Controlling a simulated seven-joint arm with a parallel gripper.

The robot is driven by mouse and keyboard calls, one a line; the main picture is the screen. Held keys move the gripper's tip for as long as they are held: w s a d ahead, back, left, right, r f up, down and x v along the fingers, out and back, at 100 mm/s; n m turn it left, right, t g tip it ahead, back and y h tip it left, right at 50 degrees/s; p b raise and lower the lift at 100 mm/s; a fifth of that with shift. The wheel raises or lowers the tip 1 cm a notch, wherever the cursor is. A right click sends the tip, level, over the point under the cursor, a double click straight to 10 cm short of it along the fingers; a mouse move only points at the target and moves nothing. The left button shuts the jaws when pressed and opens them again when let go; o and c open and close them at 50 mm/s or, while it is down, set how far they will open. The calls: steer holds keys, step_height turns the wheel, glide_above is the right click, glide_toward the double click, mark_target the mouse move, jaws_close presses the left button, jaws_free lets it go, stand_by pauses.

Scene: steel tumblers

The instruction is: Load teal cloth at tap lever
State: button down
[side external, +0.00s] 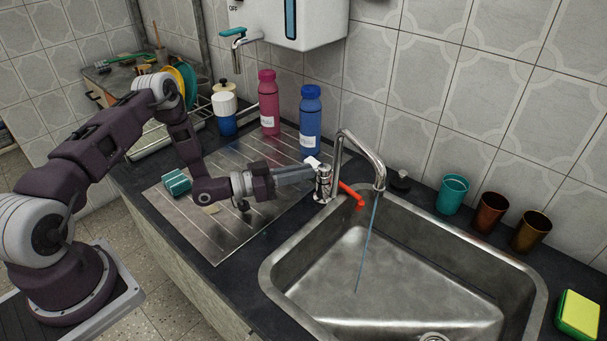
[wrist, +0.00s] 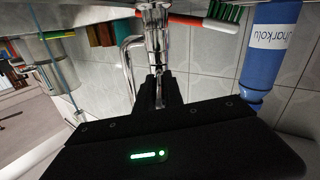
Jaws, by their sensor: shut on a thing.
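The chrome tap (side external: 350,150) stands at the back left corner of the sink. Its body (side external: 323,184) is on the near left side, and a thin stream of water runs from the spout into the sink. My gripper (side external: 312,170) reaches across the drainboard to the tap body. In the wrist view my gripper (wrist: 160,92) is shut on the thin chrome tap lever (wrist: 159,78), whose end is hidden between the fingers. A teal folded thing (side external: 176,182), apparently the cloth, lies on the drainboard behind my forearm, apart from my gripper.
A blue bottle (side external: 310,120) and a pink bottle (side external: 268,105) stand behind my gripper. A red-handled brush (side external: 352,194) lies beside the tap. A teal tumbler (side external: 452,194) and two brown ones (side external: 489,211) line the back edge. The sink (side external: 400,270) is empty.

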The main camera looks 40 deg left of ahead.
steer(key=shift+h, duration=0.3)
steer(key=c, duration=1.5)
jaws_free()
steer(key=shift+o, duration=0.2)
steer(key=shift+a, duration=0.1)
